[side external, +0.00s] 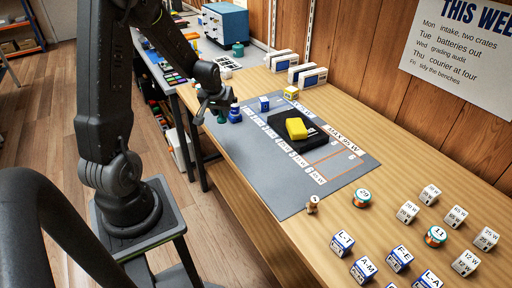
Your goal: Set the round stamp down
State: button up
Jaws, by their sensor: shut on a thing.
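My gripper (214,106) is at the left edge of the bench, near the far left corner of the grey mat (330,188). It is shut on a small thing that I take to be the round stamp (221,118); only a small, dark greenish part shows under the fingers. I cannot tell whether the held thing touches the surface.
A black pad (314,142) with a yellow block (296,128) lies on the mat, beside a row of white labels. Blue and yellow cubes stand behind it. Several labelled blocks and round spools crowd the near right. The mat's near part is clear.

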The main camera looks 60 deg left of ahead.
jog(key=w+d+f, duration=0.2)
jog(key=w, duration=0.1)
jog(key=w+d+f, duration=0.4)
jog(key=w, duration=0.1)
jog(key=shift+w+d+f, duration=0.3)
jog(key=shift+w, duration=0.05)
jog(key=shift+w+f, duration=0.15)
jog(key=shift+f, duration=1.95)
jog(key=shift+f, duration=0.1)
jog(key=o, duration=0.9)
